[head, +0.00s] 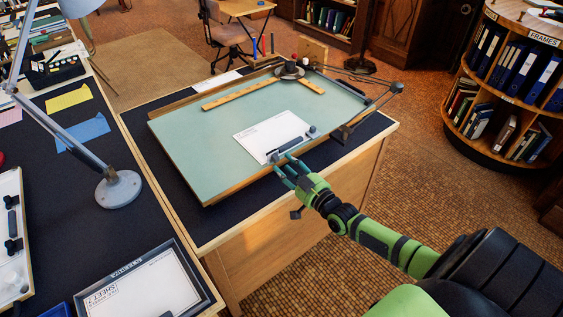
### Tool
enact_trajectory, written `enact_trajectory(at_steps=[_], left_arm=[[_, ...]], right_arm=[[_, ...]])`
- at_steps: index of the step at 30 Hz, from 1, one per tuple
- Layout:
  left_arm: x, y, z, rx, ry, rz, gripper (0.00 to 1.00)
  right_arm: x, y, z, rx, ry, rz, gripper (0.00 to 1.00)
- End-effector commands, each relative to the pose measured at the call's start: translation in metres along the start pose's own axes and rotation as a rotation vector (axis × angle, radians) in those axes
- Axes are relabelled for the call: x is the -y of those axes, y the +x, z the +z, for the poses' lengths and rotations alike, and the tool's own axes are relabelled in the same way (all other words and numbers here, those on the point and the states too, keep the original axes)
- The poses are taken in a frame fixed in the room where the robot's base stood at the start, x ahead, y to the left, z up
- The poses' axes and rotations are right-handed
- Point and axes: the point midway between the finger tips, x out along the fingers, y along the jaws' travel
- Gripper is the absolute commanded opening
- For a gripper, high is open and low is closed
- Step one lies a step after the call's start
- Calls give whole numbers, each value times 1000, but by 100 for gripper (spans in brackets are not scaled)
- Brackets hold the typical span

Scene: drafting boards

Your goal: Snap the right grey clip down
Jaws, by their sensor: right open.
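A tilted drafting board (190,140) with a pale green surface stands on the desk in the middle. A white sheet (265,133) lies near its front edge. A dark bar (290,145) runs along the sheet's front edge. The right grey clip (312,131) is a small upright piece at the bar's right end. Whether it is raised or down is too small to tell. My right gripper (282,158) is open at the board's front edge, by the bar's left end, left of and nearer than the right clip. Its fingers partly hide that end. My left gripper is not in view.
A grey lamp (118,190) stands on the dark table at left, with a framed sheet (143,286) in front. A round bookshelf (505,85) stands at right.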

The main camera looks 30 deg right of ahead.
Motion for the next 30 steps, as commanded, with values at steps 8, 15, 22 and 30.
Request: enact_trajectory(at_steps=[8, 15, 22, 30], left_arm=[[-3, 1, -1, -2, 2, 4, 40], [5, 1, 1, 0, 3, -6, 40], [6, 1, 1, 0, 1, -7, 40], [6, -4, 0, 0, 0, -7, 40]], right_arm=[[0, 26, 1, 2, 0, 0, 41], [1, 28, 1, 3, 0, -1, 41], [1, 28, 1, 3, 0, -1, 0], [2, 29, -2, 14, 2, -2, 0]])
